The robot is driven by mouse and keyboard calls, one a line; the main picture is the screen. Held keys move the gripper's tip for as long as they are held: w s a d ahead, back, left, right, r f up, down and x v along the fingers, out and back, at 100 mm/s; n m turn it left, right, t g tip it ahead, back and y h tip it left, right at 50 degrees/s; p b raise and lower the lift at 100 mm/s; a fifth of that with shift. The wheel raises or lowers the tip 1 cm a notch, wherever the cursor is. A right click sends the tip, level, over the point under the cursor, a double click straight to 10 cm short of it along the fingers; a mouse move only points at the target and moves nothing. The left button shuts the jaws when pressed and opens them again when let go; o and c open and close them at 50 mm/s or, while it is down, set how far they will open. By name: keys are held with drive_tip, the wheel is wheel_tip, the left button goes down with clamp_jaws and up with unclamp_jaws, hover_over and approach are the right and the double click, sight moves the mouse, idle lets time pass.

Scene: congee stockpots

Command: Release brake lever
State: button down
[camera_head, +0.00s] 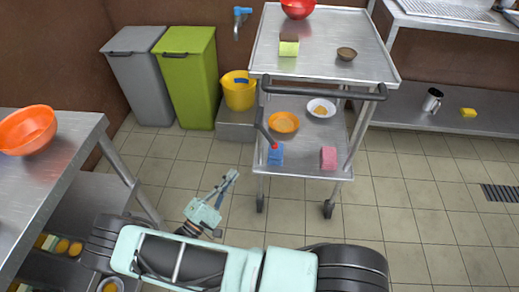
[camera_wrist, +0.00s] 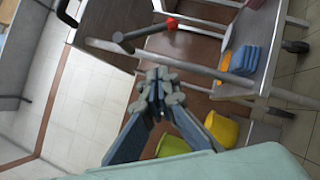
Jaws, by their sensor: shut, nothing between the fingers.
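The brake lever (camera_head: 266,129) is a dark rod with a red knob (camera_head: 275,146), hanging at the left side of a steel cart (camera_head: 330,52). In the wrist view the lever (camera_wrist: 145,30) shows near the top, with its red knob (camera_wrist: 171,23) clear in view. My gripper (camera_head: 234,173) is left of and below the knob in the head view, apart from it. In the wrist view my gripper (camera_wrist: 157,76) is shut and empty, its tips pointing toward the lever side of the cart.
The cart carries bowls and sponges, including a blue sponge (camera_head: 275,157) near the knob. A yellow bucket (camera_head: 239,93), a green bin (camera_head: 187,80) and a grey bin (camera_head: 137,87) stand behind. A steel table (camera_head: 84,128) stands left. Tiled floor is free right of my arm.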

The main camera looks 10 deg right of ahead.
approach(267, 136)
drive_tip(key=shift+w+d, duration=2.25)
drive_tip(key=shift+w, duration=0.35)
drive_tip(key=shift+f+b, duration=0.4)
